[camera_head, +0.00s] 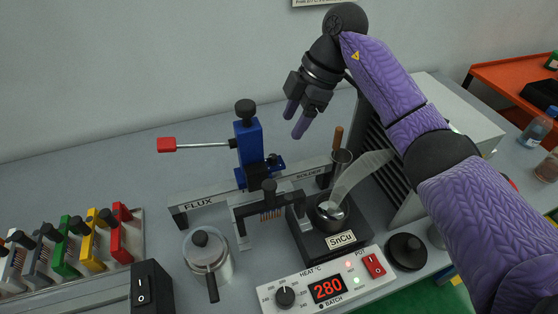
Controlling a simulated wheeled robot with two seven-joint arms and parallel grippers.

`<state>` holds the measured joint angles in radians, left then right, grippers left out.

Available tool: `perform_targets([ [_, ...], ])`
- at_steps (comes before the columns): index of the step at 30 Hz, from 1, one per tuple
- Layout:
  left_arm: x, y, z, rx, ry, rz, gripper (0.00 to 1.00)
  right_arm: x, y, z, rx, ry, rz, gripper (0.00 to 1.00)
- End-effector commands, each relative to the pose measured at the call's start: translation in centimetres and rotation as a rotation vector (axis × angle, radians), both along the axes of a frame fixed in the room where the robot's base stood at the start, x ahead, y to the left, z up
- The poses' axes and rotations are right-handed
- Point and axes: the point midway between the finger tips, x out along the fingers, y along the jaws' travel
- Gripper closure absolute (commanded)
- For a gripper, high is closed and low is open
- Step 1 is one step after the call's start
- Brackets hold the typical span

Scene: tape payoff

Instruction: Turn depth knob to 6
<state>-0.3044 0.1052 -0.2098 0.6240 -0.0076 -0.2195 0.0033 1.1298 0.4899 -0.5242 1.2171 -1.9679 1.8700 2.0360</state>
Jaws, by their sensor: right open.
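No knob with a readable "depth" label shows. A black knob (246,108) tops the blue upright slide (249,140); its scale, if any, is too small to read. A second black knob (285,297) sits under the "HEAT" label on the white control panel (354,286), whose red display reads 280. My right gripper (296,118), with purple fingers, is open and empty, apart from the blue slide and to the right of its top knob. My left gripper is not in view.
A red-tipped lever (167,145) sticks out left from the slide. The solder pot (330,214) marked SnCu stands in front of the grey vented box (445,115). A lidded metal pot (206,255) and coloured clamps (95,250) stand at the left.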

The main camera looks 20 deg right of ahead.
Motion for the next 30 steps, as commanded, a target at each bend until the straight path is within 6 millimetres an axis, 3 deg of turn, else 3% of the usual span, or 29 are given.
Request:
perform_targets([
  [9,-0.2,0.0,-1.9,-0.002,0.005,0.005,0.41,0.3,2.8,-6.8,0.001,0.004,0.003,0.38],
  [14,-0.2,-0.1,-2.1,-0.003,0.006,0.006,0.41,0.4,3.4,-8.1,0.001,0.002,0.004,0.38],
  [21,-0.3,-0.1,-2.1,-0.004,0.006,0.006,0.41,0.4,3.4,-8.1,0.001,0.0,0.004,0.38],
  [30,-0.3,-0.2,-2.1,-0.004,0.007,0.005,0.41,0.4,3.4,-8.0,0.001,0.0,0.004,1.0],
])
